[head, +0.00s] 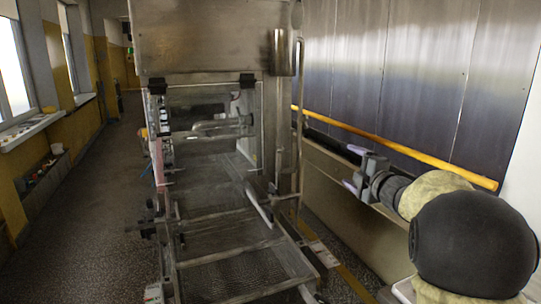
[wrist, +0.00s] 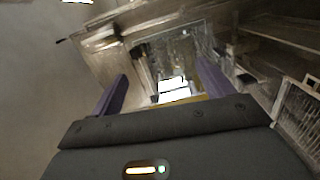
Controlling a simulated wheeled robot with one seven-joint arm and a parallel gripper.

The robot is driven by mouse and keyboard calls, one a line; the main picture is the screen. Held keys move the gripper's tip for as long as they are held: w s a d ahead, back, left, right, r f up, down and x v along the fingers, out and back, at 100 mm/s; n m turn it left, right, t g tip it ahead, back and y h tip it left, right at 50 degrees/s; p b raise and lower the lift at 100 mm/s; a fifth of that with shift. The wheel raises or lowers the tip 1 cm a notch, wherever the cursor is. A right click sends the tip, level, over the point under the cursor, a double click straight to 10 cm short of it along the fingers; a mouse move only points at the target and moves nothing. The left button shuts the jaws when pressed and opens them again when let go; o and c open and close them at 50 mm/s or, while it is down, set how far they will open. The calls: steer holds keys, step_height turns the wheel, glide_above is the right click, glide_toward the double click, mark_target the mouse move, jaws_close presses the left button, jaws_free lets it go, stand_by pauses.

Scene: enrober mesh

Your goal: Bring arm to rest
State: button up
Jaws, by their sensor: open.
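My gripper (head: 358,170) is at the right in the head view, held out in front of the dark metal wall and to the right of the enrober machine. Its two purple-grey fingers stand wide apart in the wrist view (wrist: 158,88), with nothing between them. The gripper is open and empty, and it appears clear of the machine. My arm reaches in from the lower right of the head view.
The steel enrober (head: 205,40) with its mesh belt (head: 235,275) fills the middle. A yellow rail (head: 400,148) runs along the wall panels (head: 420,60) behind my arm. The floor (head: 95,220) at the left is open, beside windows.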

steer(key=s+f+m+g+h, duration=0.3)
steer(key=s+f+m, duration=0.35)
steer(key=f, duration=0.25)
steer(key=s+f+m+g+h, duration=0.35)
steer(key=s+f+m, duration=0.25)
steer(key=f+m, duration=0.25)
steer(key=s+a+f+m+g, duration=0.3)
steer(key=s+f+g, duration=0.15)
steer(key=s, duration=0.45)
steer(key=s+a+f+m+g, duration=0.3)
steer(key=s+f, duration=0.3)
steer(key=s, duration=0.4)
step_height(320, 180, up, 13)
steer(key=p, duration=1.3)
steer(key=shift+s+a+y+p, duration=0.25)
steer(key=shift+s+y+p, duration=0.1)
steer(key=shift+s+p, duration=0.05)
steer(key=shift+w, duration=0.15)
steer(key=shift+a, duration=0.1)
steer(key=shift+s, duration=0.2)
